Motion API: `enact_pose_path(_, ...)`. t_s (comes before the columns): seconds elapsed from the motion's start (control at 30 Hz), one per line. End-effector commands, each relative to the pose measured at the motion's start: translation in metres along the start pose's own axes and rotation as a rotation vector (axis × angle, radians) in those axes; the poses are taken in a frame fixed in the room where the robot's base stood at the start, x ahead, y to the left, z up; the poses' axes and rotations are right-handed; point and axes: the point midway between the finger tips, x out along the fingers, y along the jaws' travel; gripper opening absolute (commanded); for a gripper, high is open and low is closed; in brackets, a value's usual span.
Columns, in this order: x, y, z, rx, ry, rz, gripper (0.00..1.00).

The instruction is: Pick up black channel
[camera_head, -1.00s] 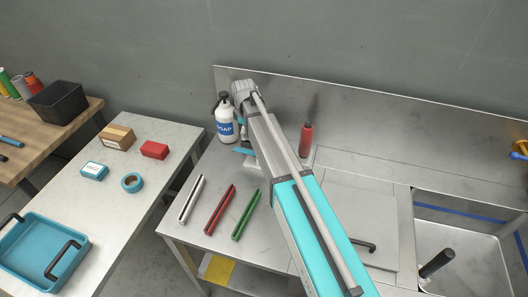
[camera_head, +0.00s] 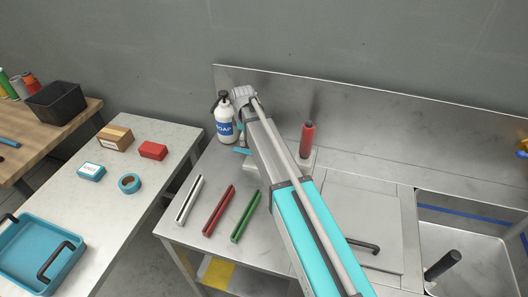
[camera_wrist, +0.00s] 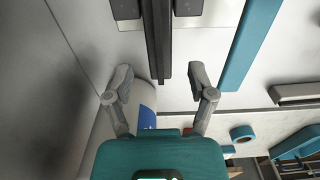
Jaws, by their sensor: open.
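The black channel (camera_wrist: 158,36) shows in the wrist view as a long dark bar running down from the top edge. Its near end lies between the two fingers in the picture. My gripper (camera_wrist: 160,74) is open, with one grey finger on each side of the bar and nothing held. How high it is above the bar I cannot tell. In the head view my arm hides the black channel and most of the gripper.
A soap bottle (camera_head: 225,122) stands close to my gripper. A teal channel (camera_wrist: 251,42) lies right of the black one. White (camera_head: 189,200), red (camera_head: 219,211) and green (camera_head: 245,216) channels lie at the front. A red bottle (camera_head: 307,140) stands right of my arm.

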Motion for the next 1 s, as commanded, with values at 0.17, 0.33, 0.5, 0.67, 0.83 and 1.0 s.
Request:
enact_pose_path(0.17,0.018,0.0,0.0,0.001,0.0,0.0,0.71)
enact_pose_path(0.33,0.026,0.0,0.0,0.001,0.0,0.0,0.71)
enact_pose_path(0.5,0.027,0.0,0.0,0.001,0.0,0.0,0.71)
enact_pose_path(0.67,0.027,0.0,0.0,0.001,0.0,0.0,0.71)
enact_pose_path(0.83,0.027,0.0,0.0,0.001,0.0,0.0,0.71)
enact_pose_path(1.0,0.027,0.0,0.0,0.001,0.0,0.0,0.71)
